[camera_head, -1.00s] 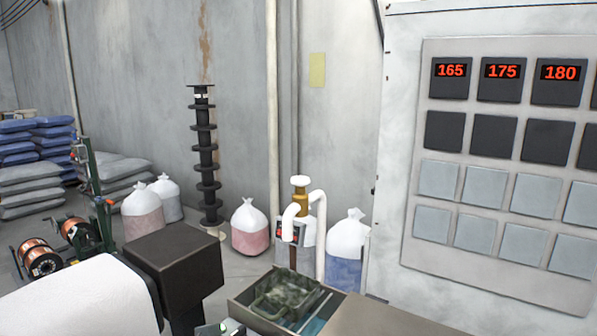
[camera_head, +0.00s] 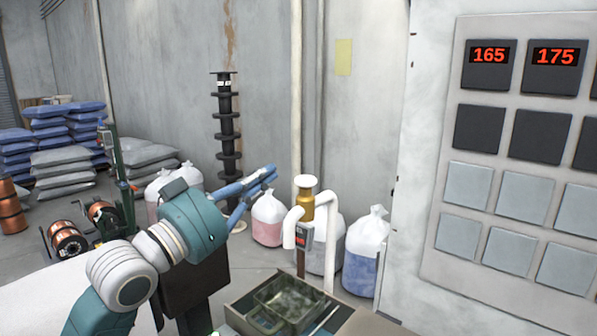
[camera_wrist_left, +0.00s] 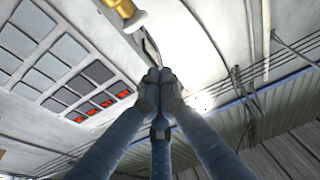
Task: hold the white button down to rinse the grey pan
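A round white button (camera_head: 305,181) caps a brass-coloured valve (camera_head: 306,205) on white pipes above a basin. The valve also shows at the top edge of the left wrist view (camera_wrist_left: 116,5), with the white button (camera_wrist_left: 135,22) at its end. My left gripper (camera_head: 270,174) has blue fingers drawn together, with nothing visible between them; its tips (camera_wrist_left: 160,76) meet in the left wrist view. It is left of the button in the head view and apart from it. A grey-green square pan (camera_head: 262,318) lies in the basin; its contents are unclear. My right gripper is out of view.
The dark-rimmed basin (camera_head: 238,312) stands below the pipes. A small box with a red display (camera_head: 304,235) is on the pipework. Filled bags (camera_head: 268,222) and a black ribbed column (camera_head: 226,140) stand behind. A large button panel (camera_head: 505,150) is at right.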

